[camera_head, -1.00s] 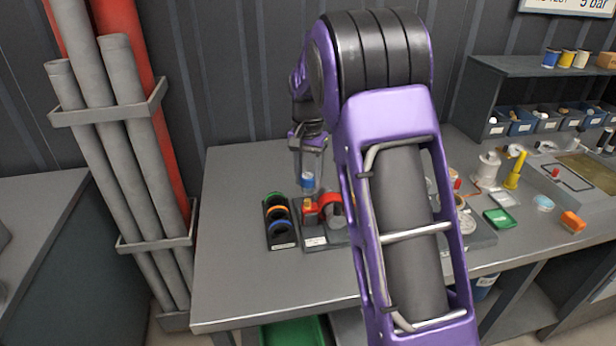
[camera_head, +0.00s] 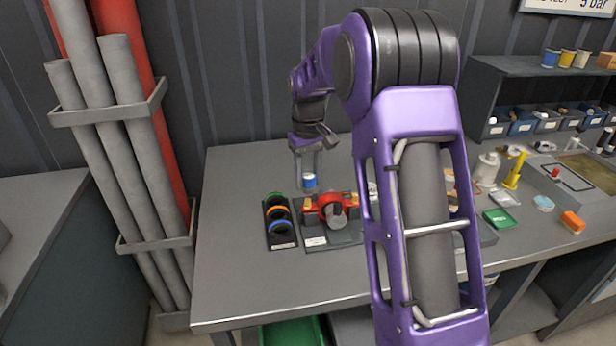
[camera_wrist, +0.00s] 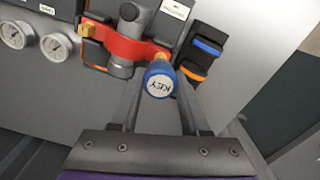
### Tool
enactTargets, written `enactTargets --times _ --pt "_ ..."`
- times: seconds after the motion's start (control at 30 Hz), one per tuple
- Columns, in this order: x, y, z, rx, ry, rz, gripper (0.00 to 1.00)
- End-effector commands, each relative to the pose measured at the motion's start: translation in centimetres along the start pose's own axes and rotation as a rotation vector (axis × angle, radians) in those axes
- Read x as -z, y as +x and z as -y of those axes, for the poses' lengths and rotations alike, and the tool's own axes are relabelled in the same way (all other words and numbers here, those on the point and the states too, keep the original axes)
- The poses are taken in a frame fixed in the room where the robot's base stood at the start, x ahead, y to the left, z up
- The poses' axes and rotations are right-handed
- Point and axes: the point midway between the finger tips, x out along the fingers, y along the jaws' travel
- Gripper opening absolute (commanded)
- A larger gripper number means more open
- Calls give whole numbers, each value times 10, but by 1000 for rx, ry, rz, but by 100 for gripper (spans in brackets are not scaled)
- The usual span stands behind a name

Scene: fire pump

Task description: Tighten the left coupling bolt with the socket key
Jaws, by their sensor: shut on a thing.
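My gripper (camera_head: 309,176) is shut on the socket key (camera_head: 309,181), which has a blue, white-topped handle. In the wrist view the key's round top (camera_wrist: 159,80) reads "KEY" and sits between the two fingers. The key is over the left end of the red coupling (camera_head: 335,200), which shows at the right end in the wrist view (camera_wrist: 138,50). A bit of brass (camera_wrist: 162,57) shows just beyond the handle. The key's lower end is hidden, so I cannot tell how it meets the left bolt (camera_head: 308,203). The other brass bolt (camera_wrist: 88,30) is uncovered.
A dark holder (camera_head: 280,236) with green, orange and blue rings stands just left of the coupling. Gauges (camera_wrist: 54,45) sit on the coupling's other side. Grey pipes (camera_head: 120,150) stand left of the bench. The bench top (camera_head: 235,260) is clear at front left.

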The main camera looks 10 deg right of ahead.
Motion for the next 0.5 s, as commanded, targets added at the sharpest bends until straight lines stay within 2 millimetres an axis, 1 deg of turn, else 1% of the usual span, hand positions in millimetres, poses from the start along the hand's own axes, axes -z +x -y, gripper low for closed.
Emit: enactTargets --times 0.1,0.23,0.37,0.5 --pt "0 0 0 0 -83 0 0" --pt "0 -1 0 0 -78 0 0" --pt "1 -4 0 0 40 0 0" --pt "2 -9 0 0 228 0 0"
